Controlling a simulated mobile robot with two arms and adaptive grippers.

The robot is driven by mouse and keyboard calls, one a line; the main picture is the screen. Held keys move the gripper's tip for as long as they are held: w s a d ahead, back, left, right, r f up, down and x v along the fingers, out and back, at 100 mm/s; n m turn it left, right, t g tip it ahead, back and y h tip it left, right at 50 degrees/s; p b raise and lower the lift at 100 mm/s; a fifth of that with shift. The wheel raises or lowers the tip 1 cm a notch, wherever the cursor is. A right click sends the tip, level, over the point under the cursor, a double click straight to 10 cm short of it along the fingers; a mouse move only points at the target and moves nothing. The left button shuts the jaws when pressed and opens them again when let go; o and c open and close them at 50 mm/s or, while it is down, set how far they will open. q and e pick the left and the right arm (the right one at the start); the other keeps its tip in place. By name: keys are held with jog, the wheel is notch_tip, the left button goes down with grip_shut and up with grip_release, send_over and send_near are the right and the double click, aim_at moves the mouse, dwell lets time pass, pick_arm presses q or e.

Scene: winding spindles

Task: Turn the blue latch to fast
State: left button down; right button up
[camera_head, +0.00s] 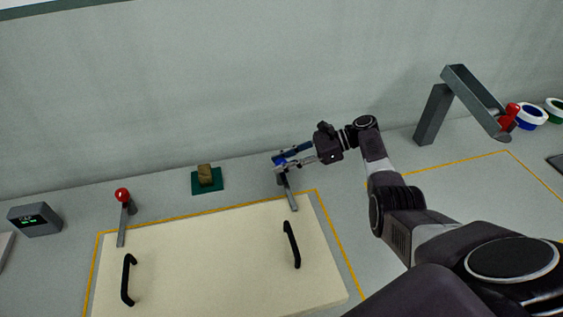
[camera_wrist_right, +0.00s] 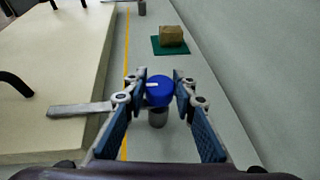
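The blue latch has a round blue knob (camera_wrist_right: 159,92) with a small white mark, on a short grey post, in the right wrist view. Its flat grey bar (camera_wrist_right: 80,110) points left and reaches over the edge of the cream panel. In the head view the bar (camera_head: 291,197) runs from the knob towards the front. My right gripper (camera_head: 281,163) is at the knob, with one finger on each side of it. In the wrist view the fingers (camera_wrist_right: 159,85) are apart, with what looks like a slim gap to the knob. My left gripper is not in view.
The cream panel (camera_head: 215,260) has two black handles. A red-knobbed latch (camera_head: 123,196) stands at its left. A brown block (camera_head: 205,174) sits on a green pad behind the panel. A grey box (camera_head: 35,220) is far left. A grey bracket arm (camera_head: 470,90) stands right, before the wall.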

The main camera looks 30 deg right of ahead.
jog(key=o, duration=0.4)
jog(key=shift+o, duration=0.2)
jog(key=v, duration=1.2)
jog(key=shift+f, duration=0.1)
